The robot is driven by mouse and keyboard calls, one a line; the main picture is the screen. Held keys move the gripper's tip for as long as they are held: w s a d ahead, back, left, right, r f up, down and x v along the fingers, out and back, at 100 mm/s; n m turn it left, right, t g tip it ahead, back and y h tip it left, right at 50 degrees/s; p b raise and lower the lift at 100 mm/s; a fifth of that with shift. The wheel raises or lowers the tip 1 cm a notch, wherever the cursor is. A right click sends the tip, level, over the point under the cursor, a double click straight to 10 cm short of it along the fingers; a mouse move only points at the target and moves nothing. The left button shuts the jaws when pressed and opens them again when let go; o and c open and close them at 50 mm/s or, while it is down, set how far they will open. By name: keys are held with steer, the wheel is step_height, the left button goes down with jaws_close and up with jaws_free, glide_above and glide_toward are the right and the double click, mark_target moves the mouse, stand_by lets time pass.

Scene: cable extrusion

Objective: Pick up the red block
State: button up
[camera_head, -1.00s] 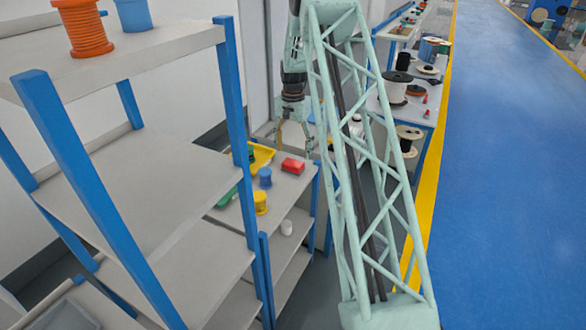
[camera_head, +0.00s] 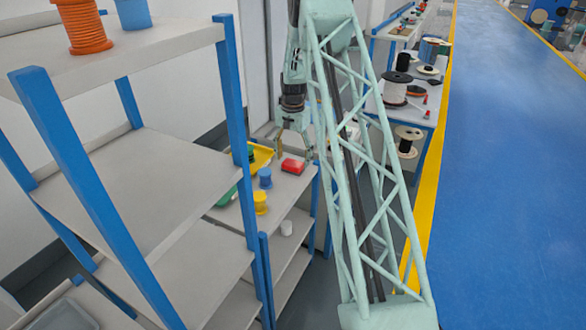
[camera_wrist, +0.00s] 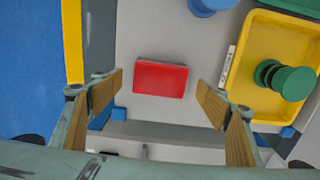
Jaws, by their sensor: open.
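The red block (camera_head: 292,165) lies on the grey top of a low shelf table near the back. In the wrist view the red block (camera_wrist: 160,78) lies flat, between and beyond the two fingertips, with clear space on both sides. My gripper (camera_wrist: 151,88) is open and empty. In the head view my gripper (camera_head: 294,150) hangs just above the block, with its fingers around the block's place. I cannot tell the exact height gap. Part of my arm's frame covers the area to the right.
A yellow tray (camera_wrist: 237,84) holding a green spool (camera_wrist: 287,80) is right of the block. A blue-legged shelf (camera_head: 228,120) stands left. A blue floor lane (camera_head: 500,180) is right.

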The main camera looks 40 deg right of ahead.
steer(key=shift+f, duration=1.45)
steer(key=c, duration=1)
